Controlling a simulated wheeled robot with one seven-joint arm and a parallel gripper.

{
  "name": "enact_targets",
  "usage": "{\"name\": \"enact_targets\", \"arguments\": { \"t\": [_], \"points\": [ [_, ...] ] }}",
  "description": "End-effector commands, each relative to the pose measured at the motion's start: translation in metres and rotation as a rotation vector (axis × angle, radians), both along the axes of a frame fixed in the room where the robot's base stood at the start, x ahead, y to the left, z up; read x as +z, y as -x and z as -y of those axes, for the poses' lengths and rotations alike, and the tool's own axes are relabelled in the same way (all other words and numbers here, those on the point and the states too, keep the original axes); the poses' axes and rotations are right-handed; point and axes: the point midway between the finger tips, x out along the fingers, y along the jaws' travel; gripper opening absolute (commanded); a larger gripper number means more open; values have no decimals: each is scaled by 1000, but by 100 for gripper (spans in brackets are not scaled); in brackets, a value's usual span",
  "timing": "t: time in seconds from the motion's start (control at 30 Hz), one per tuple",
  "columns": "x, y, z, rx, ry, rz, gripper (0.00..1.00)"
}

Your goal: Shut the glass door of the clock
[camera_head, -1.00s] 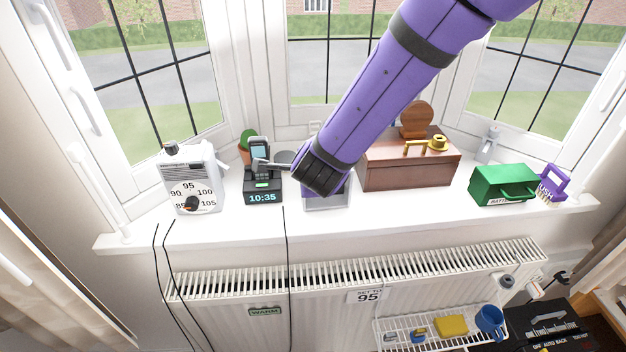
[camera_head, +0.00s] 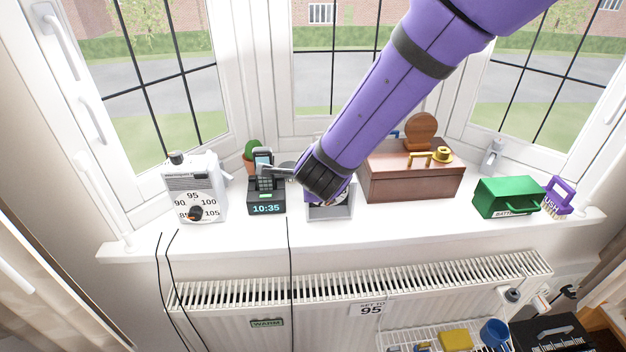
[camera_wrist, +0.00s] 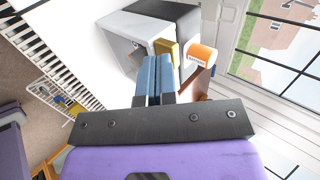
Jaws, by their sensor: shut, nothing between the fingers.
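A pale grey box-like case (camera_head: 330,214) stands on the sill, with part of a round dial showing beside my wrist. It looks like the clock, but my arm covers most of it. A glass door and its angle cannot be made out. In the wrist view my gripper (camera_wrist: 157,62) has its blue fingers together and empty. Their tips are close to a grey-and-black box (camera_wrist: 140,30), probably the same case; I cannot tell whether they touch it. A gold piece (camera_wrist: 167,49) and an orange cylinder (camera_wrist: 200,53) are just beyond the tips.
A digital clock dock (camera_head: 266,209) and white dial unit (camera_head: 195,190) stand left. A wooden chest (camera_head: 410,184), green box (camera_head: 505,198) and purple item (camera_head: 560,193) stand right. A cactus (camera_head: 252,150) is behind. The sill's front edge is clear above the radiator (camera_head: 350,287).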

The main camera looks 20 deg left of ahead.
Motion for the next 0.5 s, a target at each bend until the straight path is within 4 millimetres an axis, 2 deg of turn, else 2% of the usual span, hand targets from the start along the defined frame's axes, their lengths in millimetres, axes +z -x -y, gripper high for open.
{"name": "enact_targets", "arguments": {
  "t": [0.5],
  "points": [
    [57, 57, 22, 2, -3, 1, 0]
  ]
}}
